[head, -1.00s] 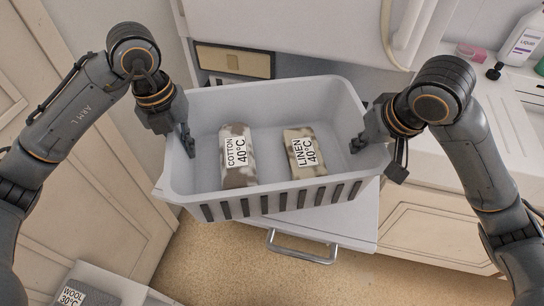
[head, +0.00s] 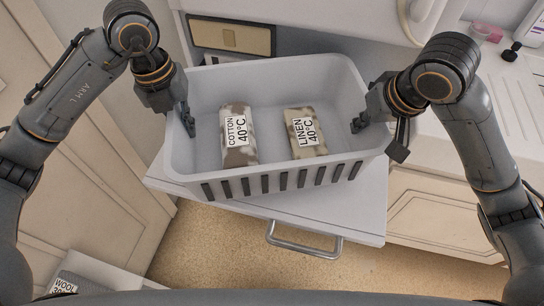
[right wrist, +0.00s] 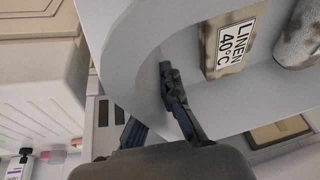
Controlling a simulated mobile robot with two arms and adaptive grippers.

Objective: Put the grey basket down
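The grey basket (head: 270,178) is a pale tub with slots along its front wall, roughly level over the open drawer (head: 345,215). I cannot tell if its base touches the drawer. Two patterned bundles lie inside, labelled COTTON 40°C (head: 238,133) and LINEN 40°C (head: 304,131); the linen one also shows in the right wrist view (right wrist: 231,45). My left gripper (head: 187,124) is shut on the basket's left wall, with a finger inside. My right gripper (head: 360,121) grips the right wall; in the right wrist view its fingers (right wrist: 158,112) straddle that wall.
The drawer has a metal handle (head: 304,245) at its front. A shelf compartment with a beige box (head: 232,37) lies behind the basket. A counter (head: 470,95) with small bottles is at right. A WOOL-labelled item (head: 75,285) is low at left. Tan floor (head: 220,250) is free in front.

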